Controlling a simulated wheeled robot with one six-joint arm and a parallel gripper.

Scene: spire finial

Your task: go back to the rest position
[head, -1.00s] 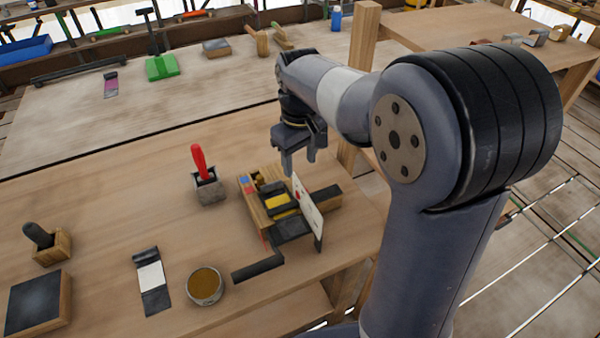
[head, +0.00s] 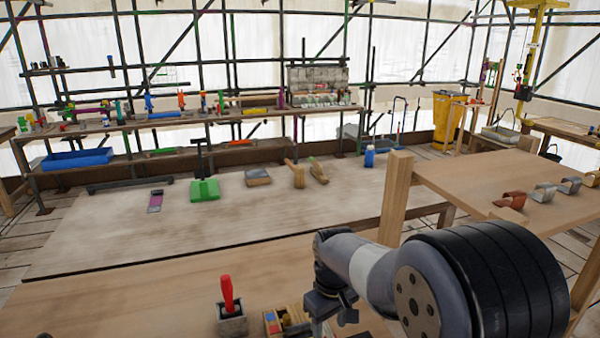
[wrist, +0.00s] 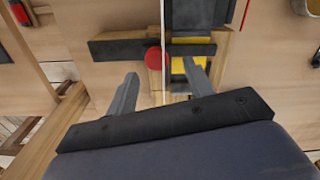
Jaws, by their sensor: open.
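My gripper (head: 332,312) shows at the bottom of the head view, at the end of my bent arm, above the near wooden bench (head: 130,300). In the wrist view its two fingers (wrist: 160,92) are spread apart with nothing held between them. Past the fingertips lie a red round piece (wrist: 156,57), a dark flat bar (wrist: 115,48) and a yellow block (wrist: 188,63). The wooden box with coloured squares (head: 284,322) is beside my gripper in the head view, cut off by the frame's lower edge.
A red-handled tool in a grey block (head: 230,310) stands left of my gripper. A wooden post (head: 395,200) and a raised table (head: 480,185) stand behind my arm. A green tool (head: 204,190) and a blue bottle (head: 369,156) are farther back on the pale surface.

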